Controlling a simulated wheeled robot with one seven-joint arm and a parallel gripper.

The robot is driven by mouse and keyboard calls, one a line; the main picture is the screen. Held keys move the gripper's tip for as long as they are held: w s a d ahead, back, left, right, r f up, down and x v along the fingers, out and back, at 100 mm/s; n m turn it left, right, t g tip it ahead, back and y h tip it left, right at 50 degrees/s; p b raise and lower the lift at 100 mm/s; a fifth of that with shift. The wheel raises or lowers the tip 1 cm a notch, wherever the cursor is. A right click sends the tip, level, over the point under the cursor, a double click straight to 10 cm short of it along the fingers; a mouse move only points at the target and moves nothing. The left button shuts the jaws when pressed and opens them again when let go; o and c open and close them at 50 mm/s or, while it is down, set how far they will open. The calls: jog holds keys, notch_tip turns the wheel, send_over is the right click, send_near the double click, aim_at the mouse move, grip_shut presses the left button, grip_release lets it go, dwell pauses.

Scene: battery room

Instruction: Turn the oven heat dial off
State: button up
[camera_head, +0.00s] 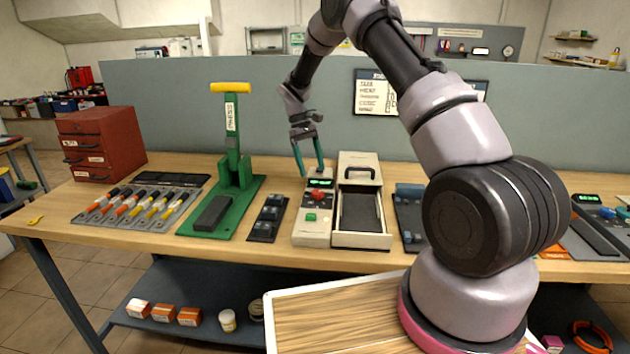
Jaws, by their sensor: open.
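The oven (311,233) is a cream box on the workbench. Its front panel has a small green display (320,183), a red dial (317,197) and a green button (311,217). The dial's setting is too small to read. My gripper (312,173) is open, with two teal fingers pointing down over the back of the panel. It appears just behind the display and beyond the red dial, with nothing between the fingers. I cannot tell whether the fingertips touch the oven.
A cream tray unit (361,240) with a handle stands right of the oven. Left are a dark block with blue parts (268,218), a green press (232,150), a screwdriver rack (138,203) and a red drawer cabinet (100,143). A grey partition (200,100) closes the back.

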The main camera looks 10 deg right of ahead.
jog(key=shift+v, duration=1.7)
jog(key=s+d+r+m+t+y, duration=0.1)
jog(key=s+d+r+m+t, duration=0.1)
jog(key=s+r, duration=0.75)
jog(key=s+d+r+m+t+y, duration=0.2)
jog(key=s+d+r+t, duration=0.15)
jog(key=r, duration=1.05)
jog(key=s+d+r+m+t, duration=0.1)
jog(key=s+r+m+t, duration=0.1)
jog(key=s, duration=0.8)
jog(key=s+d+r+m+t+y, duration=0.1)
jog(key=s+r+m+t, duration=0.2)
jog(key=s, duration=0.8)
jog(key=shift+s+d+r+m+t, duration=0.25)
jog(key=shift+s+r+m+t, duration=0.05)
jog(key=shift+m+t, duration=0.1)
